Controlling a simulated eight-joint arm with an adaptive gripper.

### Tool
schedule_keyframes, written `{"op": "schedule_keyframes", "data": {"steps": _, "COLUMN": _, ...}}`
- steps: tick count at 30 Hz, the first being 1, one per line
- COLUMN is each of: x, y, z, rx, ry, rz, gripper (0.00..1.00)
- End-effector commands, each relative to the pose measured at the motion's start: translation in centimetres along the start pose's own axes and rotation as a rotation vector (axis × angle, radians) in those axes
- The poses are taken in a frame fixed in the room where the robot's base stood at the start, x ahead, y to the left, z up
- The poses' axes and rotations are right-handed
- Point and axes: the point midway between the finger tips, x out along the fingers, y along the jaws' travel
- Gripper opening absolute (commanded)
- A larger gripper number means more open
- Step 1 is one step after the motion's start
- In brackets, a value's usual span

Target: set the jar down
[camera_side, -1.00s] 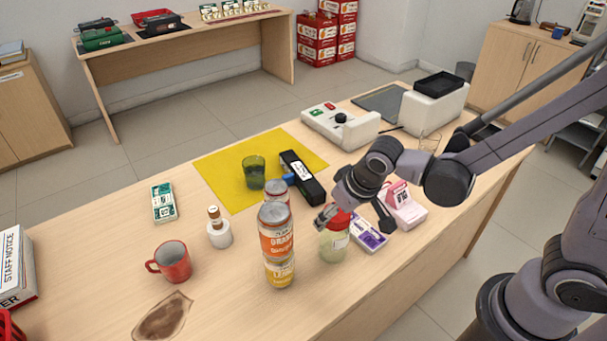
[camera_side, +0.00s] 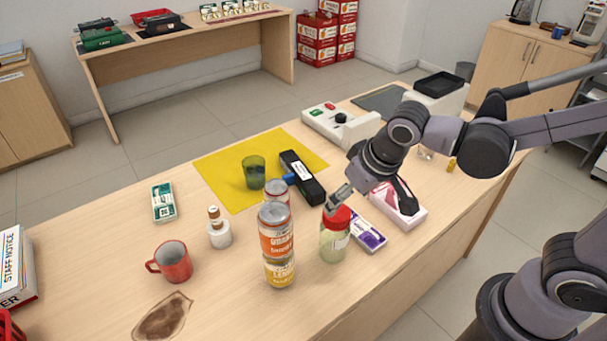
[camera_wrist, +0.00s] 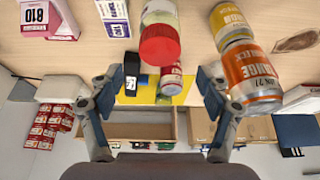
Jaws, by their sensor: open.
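The jar (camera_side: 335,243) is clear with pale green contents and a red lid (camera_side: 337,217). It stands upright on the counter, right of the stacked cans. In the wrist view its red lid (camera_wrist: 160,45) is at the upper middle, ahead of the fingertips. My gripper (camera_side: 372,198) is above and behind the jar, at its upper right in the side view. In the wrist view my gripper (camera_wrist: 157,82) has its two fingers spread wide with nothing held between them. The fingers look clear of the jar, though one overlaps the lid in the side view.
An orange can (camera_side: 276,230) stands on a yellow can (camera_side: 280,272) just left of the jar, with another can behind. A purple-and-white box (camera_side: 368,236) and a pink box (camera_side: 399,204) lie to the right. The counter's front left has a brown stain (camera_side: 163,316).

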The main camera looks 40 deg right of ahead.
Motion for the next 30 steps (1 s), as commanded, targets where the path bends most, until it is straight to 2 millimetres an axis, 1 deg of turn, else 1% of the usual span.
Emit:
{"op": "schedule_keyframes", "data": {"steps": 3, "x": -1.6, "y": 0.0, "z": 0.1, "rx": -0.001, "ry": 0.000, "rz": 0.000, "gripper": 0.77}}
{"op": "schedule_keyframes", "data": {"steps": 9, "x": -3.6, "y": 0.0, "z": 0.0, "rx": -0.001, "ry": 0.000, "rz": 0.000, "gripper": 0.77}}
{"op": "schedule_keyframes", "data": {"steps": 14, "x": -4.4, "y": 0.0, "z": 0.1, "rx": 0.000, "ry": 0.000, "rz": 0.000, "gripper": 0.77}}
{"op": "schedule_keyframes", "data": {"steps": 16, "x": -4.6, "y": 0.3, "z": 0.1, "rx": 0.001, "ry": 0.004, "rz": -0.001, "gripper": 0.77}}
{"op": "schedule_keyframes", "data": {"steps": 17, "x": -4.7, "y": 0.7, "z": 0.1, "rx": 0.003, "ry": 0.008, "rz": -0.002, "gripper": 0.77}}
{"op": "schedule_keyframes", "data": {"steps": 20, "x": -5.0, "y": 2.5, "z": 0.5, "rx": 0.008, "ry": 0.037, "rz": -0.011, "gripper": 0.77}}
{"op": "schedule_keyframes", "data": {"steps": 24, "x": -5.4, "y": 5.9, "z": 1.5, "rx": 0.011, "ry": 0.108, "rz": -0.019, "gripper": 0.77}}
{"op": "schedule_keyframes", "data": {"steps": 27, "x": -5.6, "y": 7.9, "z": 2.2, "rx": 0.010, "ry": 0.160, "rz": -0.015, "gripper": 0.77}}
{"op": "schedule_keyframes", "data": {"steps": 30, "x": -5.7, "y": 9.3, "z": 2.7, "rx": 0.006, "ry": 0.199, "rz": -0.006, "gripper": 0.77}}
